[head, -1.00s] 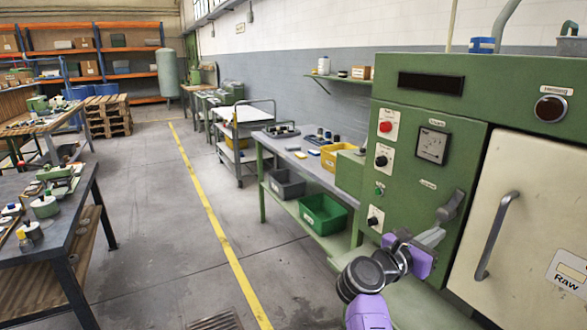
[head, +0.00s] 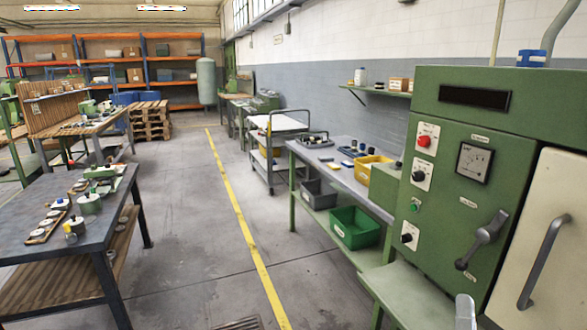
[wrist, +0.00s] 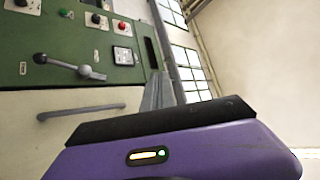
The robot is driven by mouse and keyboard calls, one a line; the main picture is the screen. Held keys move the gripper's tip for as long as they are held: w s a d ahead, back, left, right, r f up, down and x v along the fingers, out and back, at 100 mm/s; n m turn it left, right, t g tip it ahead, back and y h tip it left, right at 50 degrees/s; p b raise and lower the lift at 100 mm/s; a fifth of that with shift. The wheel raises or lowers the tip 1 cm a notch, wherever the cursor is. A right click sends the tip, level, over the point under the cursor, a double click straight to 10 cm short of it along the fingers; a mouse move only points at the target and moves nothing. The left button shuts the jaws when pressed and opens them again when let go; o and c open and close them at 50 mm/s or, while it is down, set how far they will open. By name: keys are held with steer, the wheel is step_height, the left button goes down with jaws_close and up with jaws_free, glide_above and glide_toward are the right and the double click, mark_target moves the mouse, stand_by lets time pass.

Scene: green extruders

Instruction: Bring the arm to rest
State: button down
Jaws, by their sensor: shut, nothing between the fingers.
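My gripper (wrist: 157,92) shows in the wrist view as a purple body with a black edge and narrow grey fingers that are together and empty. It points up past the green machine's front, apart from the lever (wrist: 68,66). In the head view, a pale grey tip at the bottom edge (head: 465,312) looks like part of my gripper; the rest of my arm is out of that view. The green machine (head: 450,225) stands at the right, its grey lever (head: 483,240) slanting down to the left.
The machine's cream door (head: 540,225) has a grey handle. A green workbench (head: 330,165) with a green bin (head: 355,228) below runs left of the machine. A dark table (head: 70,215) stands at the left. The floor with the yellow line (head: 240,225) is clear between them.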

steer(key=s+a+f+n+g+y, duration=0.2)
steer(key=s+f+n, duration=0.3)
steer(key=s, duration=0.6)
steer(key=s+a+f+n+g+y, duration=0.2)
steer(key=s+f+n+g+y, duration=0.1)
steer(key=s, duration=0.8)
steer(key=s+a+f+n+g+y, duration=0.2)
steer(key=s+f+n, duration=0.4)
steer(key=s, duration=0.5)
steer(key=shift+s+a+f+n+g, duration=0.4)
steer(key=shift+a+n+g, duration=0.15)
steer(key=shift+g, duration=0.55)
steer(key=shift+w+d, duration=0.1)
steer(key=shift+d, duration=0.05)
